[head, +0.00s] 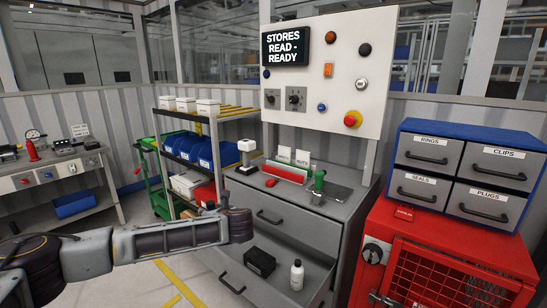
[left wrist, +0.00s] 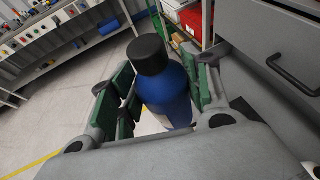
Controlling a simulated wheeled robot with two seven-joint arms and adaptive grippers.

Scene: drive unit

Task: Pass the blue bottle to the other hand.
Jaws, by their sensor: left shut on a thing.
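The blue bottle (left wrist: 168,98) with a black cap shows in the left wrist view. It stands between the green-padded fingers of my left gripper (left wrist: 160,84), which is shut on it. Its lower part is hidden behind the gripper body. In the head view my left arm reaches in from the left and ends in front of the grey drawer unit. I cannot make out the blue bottle there. My right gripper is in neither view.
An open drawer (head: 236,276) below my left arm's end holds a black box (head: 260,262) and a white bottle (head: 297,275). A red cabinet (head: 452,240) stands at the right. Shelves with blue bins (head: 200,153) stand behind. Floor at left is clear.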

